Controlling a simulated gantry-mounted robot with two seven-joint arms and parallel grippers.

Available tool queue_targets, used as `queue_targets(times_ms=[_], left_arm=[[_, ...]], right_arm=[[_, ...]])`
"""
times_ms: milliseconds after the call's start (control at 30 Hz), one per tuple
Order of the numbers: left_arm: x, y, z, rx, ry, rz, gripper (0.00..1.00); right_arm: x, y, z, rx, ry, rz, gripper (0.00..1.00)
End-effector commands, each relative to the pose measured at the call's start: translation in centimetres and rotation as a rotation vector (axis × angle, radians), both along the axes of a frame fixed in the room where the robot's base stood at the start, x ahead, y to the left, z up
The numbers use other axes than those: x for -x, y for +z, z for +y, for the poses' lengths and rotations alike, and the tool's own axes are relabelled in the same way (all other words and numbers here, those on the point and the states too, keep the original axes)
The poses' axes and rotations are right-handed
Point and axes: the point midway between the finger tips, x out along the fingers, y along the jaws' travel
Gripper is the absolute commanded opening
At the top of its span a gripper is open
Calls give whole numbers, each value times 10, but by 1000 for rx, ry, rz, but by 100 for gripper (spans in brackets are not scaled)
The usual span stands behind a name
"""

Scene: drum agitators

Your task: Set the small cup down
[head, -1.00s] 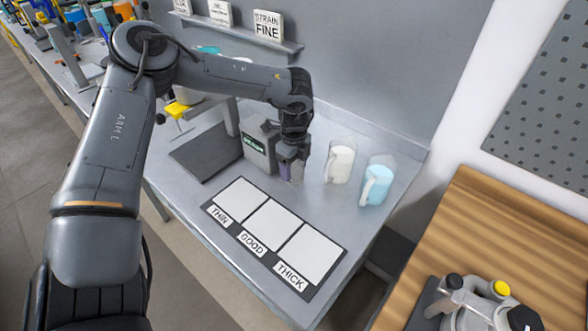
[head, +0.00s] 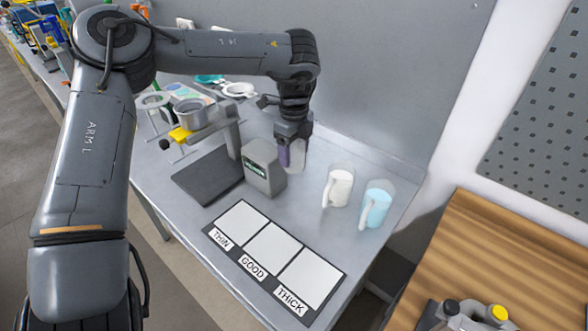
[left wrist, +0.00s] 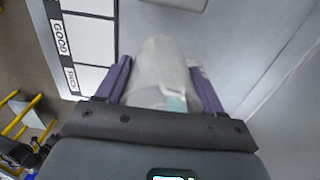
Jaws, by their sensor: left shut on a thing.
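My left gripper (head: 292,155) is shut on a small translucent cup (head: 298,160), just right of and behind the grey box in the head view. In the left wrist view the pale cup (left wrist: 158,72) sits between the two purple fingers (left wrist: 160,90), with a light blue patch near its lower part. I cannot tell whether its base touches the bench. A dark mat (head: 275,258) with three white squares labelled THIN, GOOD and THICK lies near the bench's front edge; its squares look empty. My right gripper is not in view.
A grey box (head: 264,170) stands beside a dark plate (head: 207,175). A cream jug (head: 339,188) and a light blue jug (head: 376,206) stand to the right. A metal pot (head: 189,112) is at the back left.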

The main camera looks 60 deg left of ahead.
Motion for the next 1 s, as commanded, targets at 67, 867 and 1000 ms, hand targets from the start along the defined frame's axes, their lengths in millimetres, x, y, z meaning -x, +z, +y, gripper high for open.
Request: queue_targets(times_ms=[67, 867, 1000], left_arm=[[-1, 28, 0, -4, 1, -4, 39], [0, 129, 0, 0, 0, 0, 39], [0, 129, 0, 0, 0, 0, 39]], right_arm=[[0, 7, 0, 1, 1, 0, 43], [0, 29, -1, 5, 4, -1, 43], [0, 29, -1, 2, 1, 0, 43]])
